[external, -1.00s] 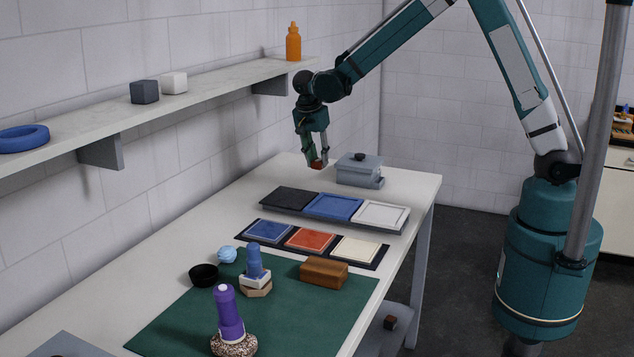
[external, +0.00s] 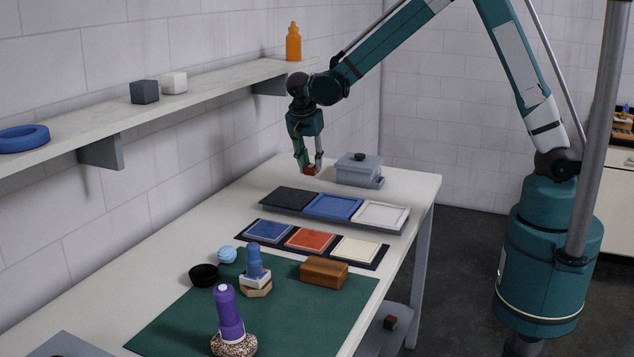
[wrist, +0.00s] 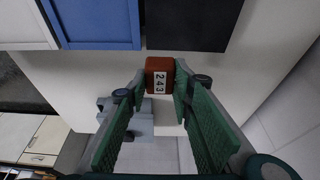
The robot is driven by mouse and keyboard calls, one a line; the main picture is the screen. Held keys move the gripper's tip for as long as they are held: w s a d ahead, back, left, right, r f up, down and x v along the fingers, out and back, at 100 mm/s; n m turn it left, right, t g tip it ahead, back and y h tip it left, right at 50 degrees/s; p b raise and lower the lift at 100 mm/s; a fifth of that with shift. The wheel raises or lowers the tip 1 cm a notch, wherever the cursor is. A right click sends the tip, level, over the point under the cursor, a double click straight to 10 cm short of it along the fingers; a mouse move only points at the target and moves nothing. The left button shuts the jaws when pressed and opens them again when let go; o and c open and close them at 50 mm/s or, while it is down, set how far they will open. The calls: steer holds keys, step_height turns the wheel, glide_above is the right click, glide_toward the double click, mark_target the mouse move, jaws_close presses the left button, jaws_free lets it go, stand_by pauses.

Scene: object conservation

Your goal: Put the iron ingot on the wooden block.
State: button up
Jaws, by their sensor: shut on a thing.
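My gripper (external: 309,168) is over the far end of the white table, shut on a small reddish-brown block (external: 310,170). In the wrist view, the block (wrist: 160,75) sits between the fingertips (wrist: 160,82) and bears a white label reading 243. I cannot tell whether its underside touches the table. Nothing else in view is clearly an iron ingot, and I cannot tell if this block is it. The brown wooden block (external: 323,273) lies on the green mat, at its far right part, well apart from my gripper. Its top is bare.
A grey lidded box (external: 358,170) stands right of my gripper. A tray with black, blue and white panels (external: 333,207) and one with blue, red and cream panels (external: 311,240) lie between gripper and mat. A purple-handled thing (external: 228,315) stands on the mat (external: 175,325).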

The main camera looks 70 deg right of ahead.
steer(key=s+a+r+n+p, duration=0.1)
steer(key=s+a, duration=0.1)
steer(key=a, duration=0.6)
steer(key=s+a+r+n+p, duration=0.1)
steer(key=s+a+n, duration=0.1)
steer(key=a, duration=0.5)
step_height(320, 180, up, 2)
steer(key=r+n+t+y+p, duration=0.1)
steer(key=n+t+p, duration=0.1)
steer(key=n+p, duration=0.3)
glide_above(323, 263)
steer(key=b, duration=0.1)
steer(key=shift+s+a+f+n, duration=0.2)
steer(key=shift+s+a+n, duration=0.2)
steer(key=shift+s+a, duration=0.1)
steer(key=shift+f, duration=0.1)
steer(key=shift+f, duration=2.85)
steer(key=shift+f+p, duration=0.45)
steer(key=shift+f, duration=1.6)
steer(key=shift+f, duration=0.2)
